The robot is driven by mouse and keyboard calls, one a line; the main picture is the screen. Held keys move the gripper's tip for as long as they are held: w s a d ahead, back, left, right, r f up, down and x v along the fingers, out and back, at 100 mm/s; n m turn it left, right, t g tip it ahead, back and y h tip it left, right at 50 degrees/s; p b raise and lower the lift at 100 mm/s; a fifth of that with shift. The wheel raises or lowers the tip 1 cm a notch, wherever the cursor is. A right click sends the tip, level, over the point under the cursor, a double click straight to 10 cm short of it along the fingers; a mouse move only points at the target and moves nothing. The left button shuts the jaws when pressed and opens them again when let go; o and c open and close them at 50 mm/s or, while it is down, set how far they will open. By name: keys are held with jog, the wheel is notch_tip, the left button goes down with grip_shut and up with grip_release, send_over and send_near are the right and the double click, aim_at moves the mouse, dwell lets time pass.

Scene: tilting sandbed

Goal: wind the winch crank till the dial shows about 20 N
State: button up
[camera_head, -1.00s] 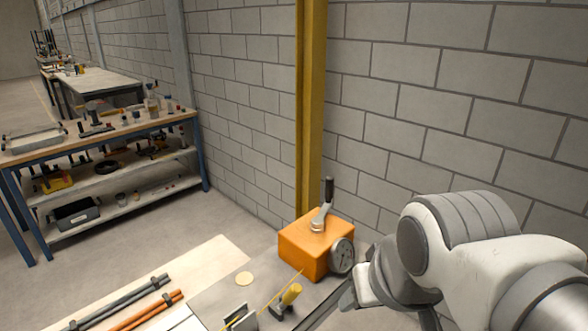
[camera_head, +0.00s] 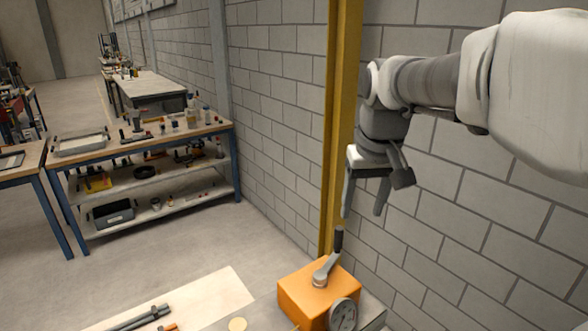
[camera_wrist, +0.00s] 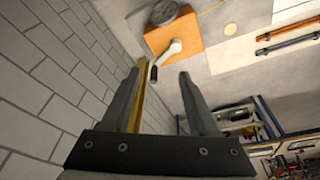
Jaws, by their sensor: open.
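The winch is an orange box (camera_head: 305,298) at the lower middle of the head view. A silver crank arm (camera_head: 324,271) sits on top, with an upright black handle (camera_head: 339,241). The round dial (camera_head: 342,315) is on the box's side; its reading is too small to tell. My gripper (camera_head: 362,212) is open and empty, pointing down, above and slightly right of the handle in that view. In the wrist view, the handle (camera_wrist: 153,73) appears between my open fingertips (camera_wrist: 158,75), nearer the left one, beyond them and apart from them.
A yellow post (camera_head: 341,120) stands right behind the winch, against a grey block wall (camera_head: 275,130). A workbench with shelves (camera_head: 150,141) stands at the left. Dark and orange bars (camera_wrist: 287,37) lie on a pale board. The floor (camera_head: 160,250) between is clear.

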jog(key=w+g+p, duration=0.1)
jog(key=w+p, duration=0.2)
jog(key=w, duration=0.6)
jog(key=g+p, duration=0.2)
send_over(337, 252)
notch_tip(337, 252, down, 4)
jog(key=shift+n, duration=0.4)
jog(key=f, duration=0.6)
jog(key=f+p, duration=0.1)
jog(key=f, duration=0.5)
jog(key=w+f, duration=0.1)
jog(key=f, duration=0.4)
jog(key=shift+d+f+p, duration=0.2)
jog(key=shift+f+p, duration=0.2)
grip_shut()
